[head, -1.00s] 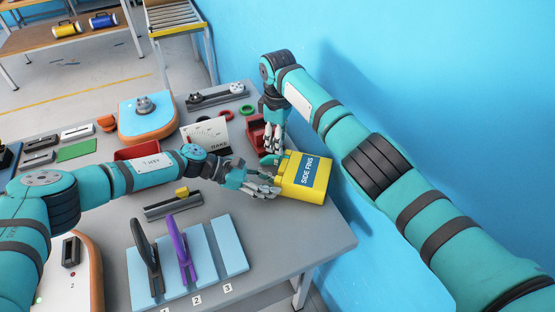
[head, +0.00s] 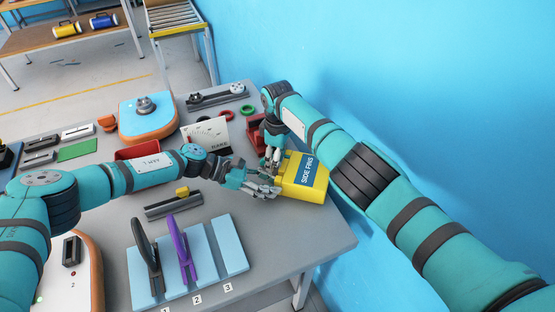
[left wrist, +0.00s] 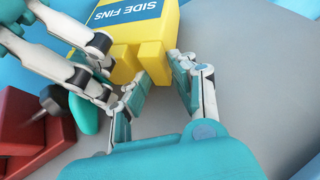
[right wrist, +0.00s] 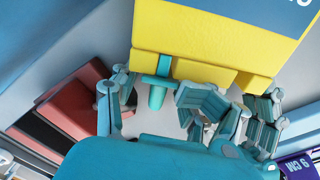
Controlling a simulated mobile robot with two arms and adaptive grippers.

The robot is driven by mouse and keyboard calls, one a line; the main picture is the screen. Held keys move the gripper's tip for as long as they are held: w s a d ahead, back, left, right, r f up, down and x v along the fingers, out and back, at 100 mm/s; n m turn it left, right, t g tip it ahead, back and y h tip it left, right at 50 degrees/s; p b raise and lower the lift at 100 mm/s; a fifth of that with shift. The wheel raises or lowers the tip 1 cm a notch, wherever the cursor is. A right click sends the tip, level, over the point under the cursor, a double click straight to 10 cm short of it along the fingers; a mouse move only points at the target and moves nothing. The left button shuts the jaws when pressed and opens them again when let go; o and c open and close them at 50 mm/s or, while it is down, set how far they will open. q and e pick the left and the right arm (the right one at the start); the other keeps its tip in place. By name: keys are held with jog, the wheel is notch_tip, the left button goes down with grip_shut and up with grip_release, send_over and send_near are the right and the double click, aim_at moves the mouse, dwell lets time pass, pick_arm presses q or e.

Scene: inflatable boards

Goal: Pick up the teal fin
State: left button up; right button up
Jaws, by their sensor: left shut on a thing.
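The yellow box (head: 299,193) labelled SIDE FINS is at the table's right side, by the blue wall. My left gripper (head: 270,187) is at its near left end; in the left wrist view its fingers (left wrist: 160,82) are shut on the box's yellow tab (left wrist: 154,62). The teal fin (right wrist: 157,92) sticks out from the box end in the right wrist view; part of it shows in the left wrist view (left wrist: 85,112). My right gripper (right wrist: 153,97) has its fingers apart on either side of the fin, with visible gaps. In the head view the fin is mostly hidden by fingers.
A red holder (head: 256,136) stands close behind my right gripper. A light blue rack (head: 229,243) with a black fin (head: 147,257) and a purple fin (head: 183,250) is at the front. A white gauge card (head: 208,134) stands further back. The blue wall limits room on the right.

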pick_arm(q)
jog(key=shift+s+f, duration=0.1)
jog(key=shift+f, duration=0.05)
pick_arm(e)
jog(key=shift+d, duration=0.2)
jog(key=c, duration=0.7)
jog(key=shift+w+r, duration=0.1)
pick_arm(q)
jog(key=shift+f, duration=0.1)
pick_arm(e)
jog(key=shift+a+r, duration=0.1)
jog(key=shift+r, duration=0.15)
notch_tip(320, 180, up, 28)
jog(key=shift+f, duration=0.25)
pick_arm(q)
jog(key=o, duration=0.9)
jog(key=shift+o, duration=0.2)
pick_arm(e)
jog(key=shift+f, duration=0.1)
